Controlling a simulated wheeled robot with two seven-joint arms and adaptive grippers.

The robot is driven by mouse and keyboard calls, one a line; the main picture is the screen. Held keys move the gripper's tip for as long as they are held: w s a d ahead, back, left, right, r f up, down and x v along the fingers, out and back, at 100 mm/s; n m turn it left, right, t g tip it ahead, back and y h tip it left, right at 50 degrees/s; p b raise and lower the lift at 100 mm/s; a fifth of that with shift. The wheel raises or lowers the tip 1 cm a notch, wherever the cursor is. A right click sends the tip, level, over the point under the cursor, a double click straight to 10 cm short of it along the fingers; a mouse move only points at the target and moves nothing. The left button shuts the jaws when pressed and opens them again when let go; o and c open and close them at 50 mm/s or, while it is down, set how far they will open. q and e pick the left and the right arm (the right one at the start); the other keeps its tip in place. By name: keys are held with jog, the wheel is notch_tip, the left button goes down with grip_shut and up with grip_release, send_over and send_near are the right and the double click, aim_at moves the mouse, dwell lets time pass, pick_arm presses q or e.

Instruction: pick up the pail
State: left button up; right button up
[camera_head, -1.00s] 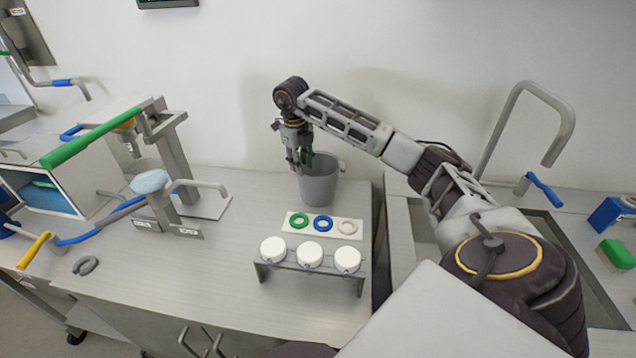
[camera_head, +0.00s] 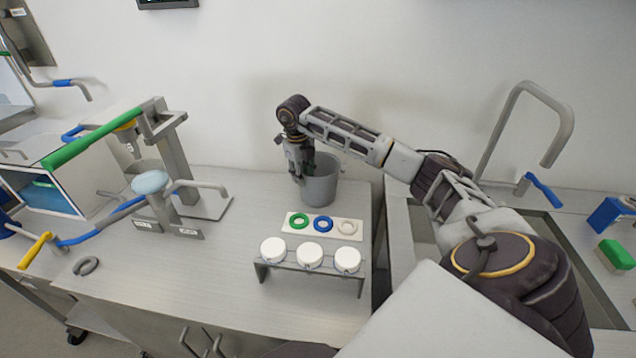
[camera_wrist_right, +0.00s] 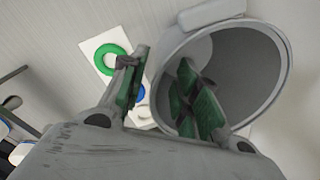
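The grey pail (camera_head: 322,186) stands upright on the counter near the wall, behind the white card with the rings. It also shows in the right wrist view (camera_wrist_right: 262,70), with its round mouth open and its inside looking empty. My right gripper (camera_head: 299,176) reaches down at the pail's left rim. In the right wrist view the gripper (camera_wrist_right: 160,95) is open, with one green-padded finger outside the wall and the other inside the mouth. The near rim lies between the fingers, and a gap shows on the outer side. My left gripper is not in view.
A white card (camera_head: 290,228) with green, blue and white rings lies in front of the pail. A grey rack (camera_head: 311,272) with three white-topped jars stands nearer. A machine with a column (camera_head: 172,155) is at left. A sink with a tall faucet (camera_head: 566,125) is at right.

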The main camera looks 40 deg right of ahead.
jog(key=shift+d+f, duration=0.15)
jog(key=shift+f, duration=1.3)
grip_shut()
